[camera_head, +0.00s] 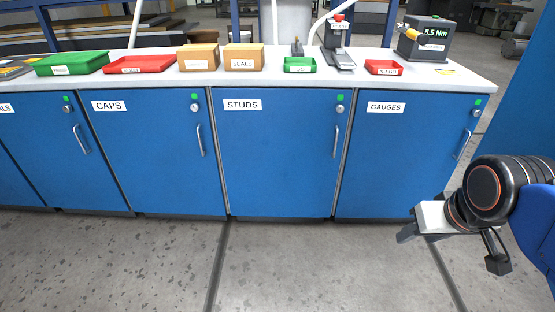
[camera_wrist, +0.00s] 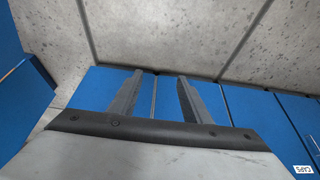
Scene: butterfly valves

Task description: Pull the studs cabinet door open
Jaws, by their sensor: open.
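The STUDS cabinet door (camera_head: 280,165) is a blue panel with a white STUDS label in the head view. It sits shut, flush with the doors beside it. Its upright metal bar handle (camera_head: 336,141) is near the right edge, below a round lock (camera_head: 340,110) and a green marker. My gripper (camera_head: 405,236) is at the lower right, low in front of the GAUGES door and well apart from the STUDS handle. In the wrist view my gripper's two fingers (camera_wrist: 157,92) are spread with nothing between them; blue cabinet fronts and floor show beyond.
The CAPS door (camera_head: 150,160) and GAUGES door (camera_head: 385,165) flank it, both shut. Bins, boxes and a press stand on the white worktop (camera_head: 215,78). A blue panel (camera_head: 520,110) rises at the right. The concrete floor (camera_head: 290,265) in front is clear.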

